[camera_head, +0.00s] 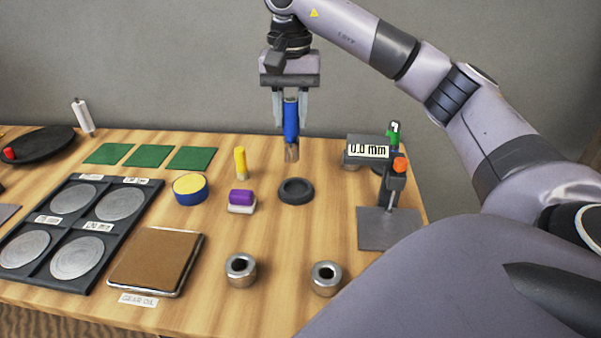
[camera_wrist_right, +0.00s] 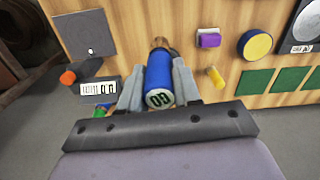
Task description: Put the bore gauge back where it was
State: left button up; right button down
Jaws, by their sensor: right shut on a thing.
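The bore gauge (camera_head: 291,120) is a blue cylinder with a brownish metal lower end. My right gripper (camera_head: 290,122) is shut on it and holds it upright above the rear part of the table. In the right wrist view the gauge (camera_wrist_right: 158,75) sits between both fingers, with a small display on its near end. A black ring (camera_head: 296,191) lies on the table below and slightly to the right of the gauge in the head view; gauge and ring are apart. The ring is not clearly seen in the wrist view. My left gripper is not in view.
A stand with a 0.0 mm readout (camera_head: 367,150) and orange knob (camera_head: 399,164) is to the right. A yellow piece (camera_head: 240,163), a purple block (camera_head: 241,197) and a blue-yellow tin (camera_head: 190,189) are left. Metal rings (camera_head: 240,270) (camera_head: 326,278) lie in front.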

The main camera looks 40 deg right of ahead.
aim_at(292, 158)
notch_tip(292, 158, down, 10)
jog(key=b, duration=0.4)
jog(key=shift+r, duration=0.15)
notch_tip(292, 158, down, 10)
jog(key=shift+b, duration=0.35)
jog(key=shift+d, duration=0.1)
jog(key=c, duration=0.8)
grip_release()
